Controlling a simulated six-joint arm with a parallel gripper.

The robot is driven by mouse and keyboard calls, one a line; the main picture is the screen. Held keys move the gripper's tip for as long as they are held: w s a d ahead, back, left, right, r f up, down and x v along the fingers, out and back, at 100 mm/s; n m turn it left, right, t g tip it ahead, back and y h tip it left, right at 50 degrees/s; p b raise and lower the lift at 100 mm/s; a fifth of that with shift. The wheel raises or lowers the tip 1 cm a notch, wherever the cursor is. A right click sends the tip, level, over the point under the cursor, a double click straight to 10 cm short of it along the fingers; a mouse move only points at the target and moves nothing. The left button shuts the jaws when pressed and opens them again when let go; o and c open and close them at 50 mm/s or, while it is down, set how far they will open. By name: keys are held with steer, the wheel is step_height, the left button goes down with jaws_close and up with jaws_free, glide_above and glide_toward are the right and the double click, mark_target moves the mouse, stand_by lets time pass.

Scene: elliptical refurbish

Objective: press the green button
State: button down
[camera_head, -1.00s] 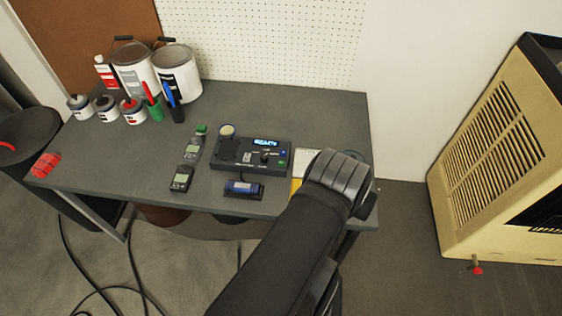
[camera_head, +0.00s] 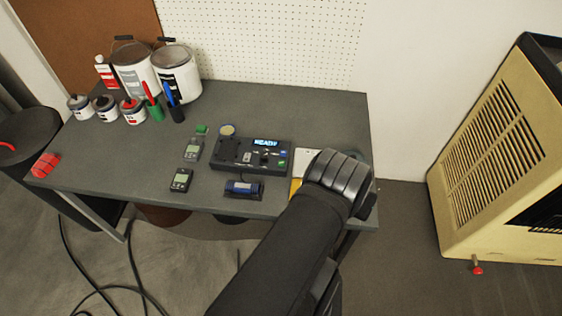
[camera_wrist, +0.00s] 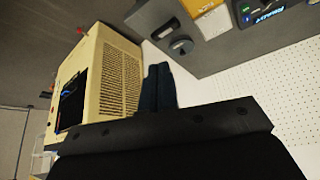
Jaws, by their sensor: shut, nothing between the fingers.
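The black control box (camera_head: 226,156) sits on the grey workbench, with a lit blue display reading READY. The green button (camera_head: 282,163) is small and lies at the box's right end, below a blue button (camera_head: 283,152). The box also shows partly at the top right edge of the wrist view (camera_wrist: 268,13). My gripper (camera_wrist: 158,72) shows in the wrist view as two dark fingers close together, shut and empty, apart from the box. In the head view my arm covers the bench's front right, and the fingers are hidden there.
A white and yellow item (camera_head: 308,156) lies between the box and my arm. A blue device (camera_head: 243,188) and small meters (camera_head: 181,180) lie in front and left. Cans (camera_head: 178,72) stand at the back left. A beige heater (camera_head: 490,150) stands right of the bench (camera_head: 330,110).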

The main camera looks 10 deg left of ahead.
steer(key=w+d+r+m+t, duration=0.2)
steer(key=w+d+r+m, duration=0.15)
steer(key=w, duration=0.45)
steer(key=w+d+r+m+t, duration=0.1)
steer(key=w+d+r+m, duration=0.1)
steer(key=w+r, duration=0.5)
steer(key=w+d+r+m+t, duration=0.2)
steer(key=w+m, duration=0.1)
steer(key=w, duration=0.7)
steer(key=n+y, duration=0.3)
steer(key=n, duration=0.3)
glide_above(282, 164)
step_height(282, 164, down, 24)
steer(key=f, duration=0.1)
steer(key=shift+s+a+r+m+g, duration=0.1)
steer(key=shift+s+r+m+g, duration=0.2)
steer(key=shift+g, duration=0.1)
steer(key=shift+f, duration=4.4)
